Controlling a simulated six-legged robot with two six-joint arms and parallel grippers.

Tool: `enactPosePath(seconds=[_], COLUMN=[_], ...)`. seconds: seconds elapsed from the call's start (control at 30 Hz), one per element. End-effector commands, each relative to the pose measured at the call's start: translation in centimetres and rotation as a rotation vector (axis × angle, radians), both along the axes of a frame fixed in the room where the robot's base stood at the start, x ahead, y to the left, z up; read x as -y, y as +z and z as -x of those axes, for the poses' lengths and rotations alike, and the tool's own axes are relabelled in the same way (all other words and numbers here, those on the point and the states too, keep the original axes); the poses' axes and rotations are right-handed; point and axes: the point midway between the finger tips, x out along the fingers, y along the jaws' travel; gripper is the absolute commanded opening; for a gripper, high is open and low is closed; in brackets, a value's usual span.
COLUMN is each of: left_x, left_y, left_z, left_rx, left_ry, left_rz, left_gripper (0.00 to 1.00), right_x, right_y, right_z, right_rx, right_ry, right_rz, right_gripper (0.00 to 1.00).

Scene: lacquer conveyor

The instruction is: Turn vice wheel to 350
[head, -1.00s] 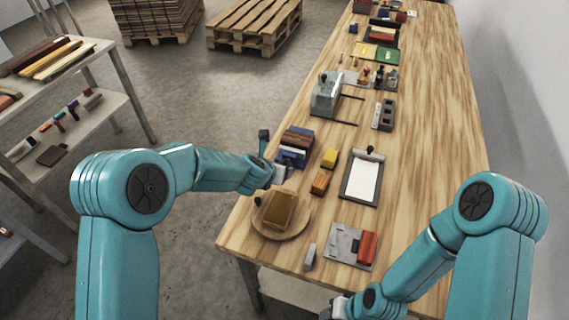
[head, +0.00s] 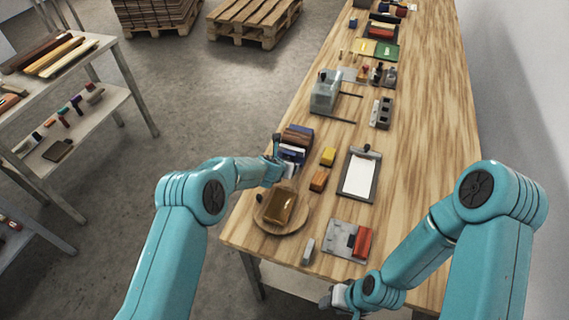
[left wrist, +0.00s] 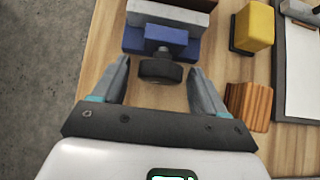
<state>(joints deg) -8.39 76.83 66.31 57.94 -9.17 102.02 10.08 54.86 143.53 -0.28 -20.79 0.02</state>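The vice has a blue body (head: 291,153) and stands near the table's left edge in the head view. In the left wrist view its blue body (left wrist: 155,42) is at the top, with a grey jaw block behind. The dark round vice wheel (left wrist: 160,72) faces my left gripper. My left gripper (left wrist: 159,78) is open, with one finger on each side of the wheel and gaps showing between fingers and wheel. In the head view the left gripper (head: 280,160) is at the vice's near side and hides the wheel. My right gripper (head: 338,299) is low beside the table's front edge, its fingers unclear.
Right of the vice are a yellow block (head: 328,156), a wood-grained orange block (head: 319,180) and a clipboard (head: 373,180). A round wooden board (head: 268,221) with an amber block is nearer, beside a grey plate (head: 340,234) with a red block. The table's right side is clear.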

Motion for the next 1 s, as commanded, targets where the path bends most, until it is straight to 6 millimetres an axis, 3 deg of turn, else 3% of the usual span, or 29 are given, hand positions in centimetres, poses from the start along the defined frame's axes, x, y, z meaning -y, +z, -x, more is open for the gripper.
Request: enactPosePath(seconds=[0.03,0.17,0.33,0.53,0.9,0.93,1.0], left_x=[0.0,0.0,0.1,0.4,0.3,0.3,0.3], left_y=[0.0,0.0,-0.1,-0.3,0.0,0.0,0.1], left_z=[0.0,0.0,0.0,0.1,0.1,0.1,0.1], left_rx=[0.0,0.0,0.008,0.06,0.077,0.077,0.077], left_ry=[0.0,0.0,-0.001,-0.003,-0.003,-0.002,-0.002], left_rz=[0.0,0.0,-0.018,-0.177,-0.237,-0.236,-0.236], left_gripper=[0.6,0.17,0.17,0.18,0.18,0.51,0.73], right_x=[0.0,0.0,0.0,0.0,0.0,0.0,0.0], right_y=[0.0,0.0,-0.4,-1.9,-2.0,-2.0,-2.0], right_z=[0.0,0.0,0.0,0.0,0.0,0.0,0.0], right_rx=[0.0,0.0,0.0,0.0,0.0,0.0,0.0], right_ry=[0.0,0.0,0.0,0.0,0.0,0.0,0.0], right_rz=[0.0,0.0,0.0,0.0,0.0,0.0,0.0], right_gripper=[0.43,0.43,0.43,0.43,0.43,0.43,0.43])
